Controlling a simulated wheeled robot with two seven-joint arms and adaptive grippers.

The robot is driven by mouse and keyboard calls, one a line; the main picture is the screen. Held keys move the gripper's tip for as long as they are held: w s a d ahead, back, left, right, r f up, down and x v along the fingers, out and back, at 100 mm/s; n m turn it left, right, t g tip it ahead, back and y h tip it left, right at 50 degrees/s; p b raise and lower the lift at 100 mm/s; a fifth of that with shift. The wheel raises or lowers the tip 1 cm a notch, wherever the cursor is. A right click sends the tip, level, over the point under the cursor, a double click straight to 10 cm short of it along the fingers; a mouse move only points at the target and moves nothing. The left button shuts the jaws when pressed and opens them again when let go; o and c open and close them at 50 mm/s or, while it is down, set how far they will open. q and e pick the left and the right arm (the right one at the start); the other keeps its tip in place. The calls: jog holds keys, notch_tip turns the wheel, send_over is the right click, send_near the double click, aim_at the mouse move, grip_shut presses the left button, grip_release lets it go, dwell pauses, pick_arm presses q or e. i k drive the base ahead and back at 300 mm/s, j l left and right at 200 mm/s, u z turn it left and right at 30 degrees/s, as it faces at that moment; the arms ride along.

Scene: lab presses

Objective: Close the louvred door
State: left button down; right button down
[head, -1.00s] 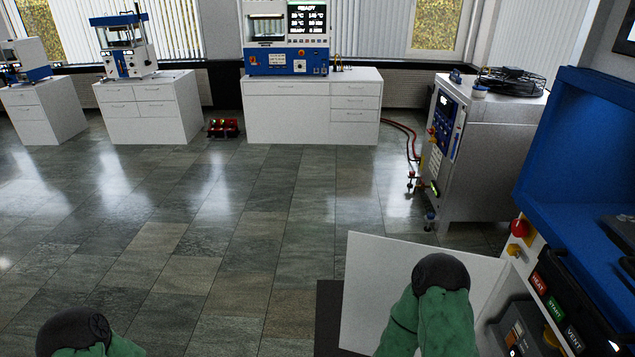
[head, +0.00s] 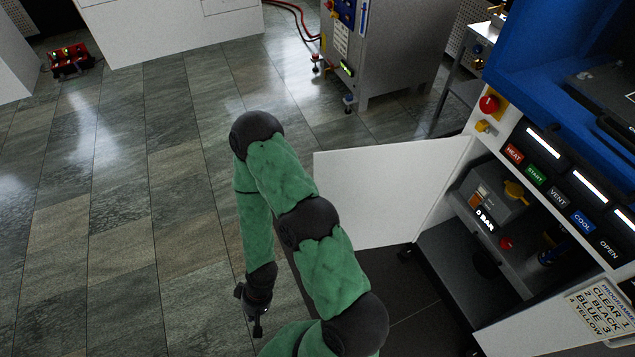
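A plain white door panel (head: 380,195) stands swung open at the left side of the cabinet under the blue press; no louvres show on the face I see. A second white panel (head: 545,325) at the lower right, partly cut off by the frame, also shows no louvres.
The open cabinet (head: 435,245) holds grey equipment with a yellow knob and a red button. The blue press (head: 545,60) stands above a row of labelled buttons. A steel unit (head: 390,50) stands behind the door.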

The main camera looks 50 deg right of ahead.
aim_at(381, 196)
jog(key=i+z, duration=0.2)
jog(key=i, duration=0.25)
jog(key=i+j+z, duration=0.2)
jog(key=i, duration=0.25)
jog(key=i+z, duration=0.2)
jog(key=i, duration=0.2)
jog(key=i+j+z, duration=0.15)
jog(key=i, duration=0.3)
jog(key=i+z, duration=0.15)
jog(key=z, duration=0.3)
jog(key=i+z, duration=0.15)
jog(key=z, duration=0.25)
jog(key=i+j+z, duration=0.15)
jog(key=z, duration=0.3)
jog(key=i+j+z, duration=0.1)
jog(key=z, duration=0.3)
jog(key=i+j+z, duration=0.15)
jog(key=z, duration=0.3)
jog(key=i+z, duration=0.15)
jog(key=z, duration=0.35)
jog(key=i+j+z, duration=0.15)
jog(key=z, duration=0.35)
jog(key=i+j+z, duration=0.1)
jog(key=z, duration=0.35)
jog(key=i+j+z, duration=0.1)
jog(key=j+z, duration=0.15)
jog(key=z, duration=0.25)
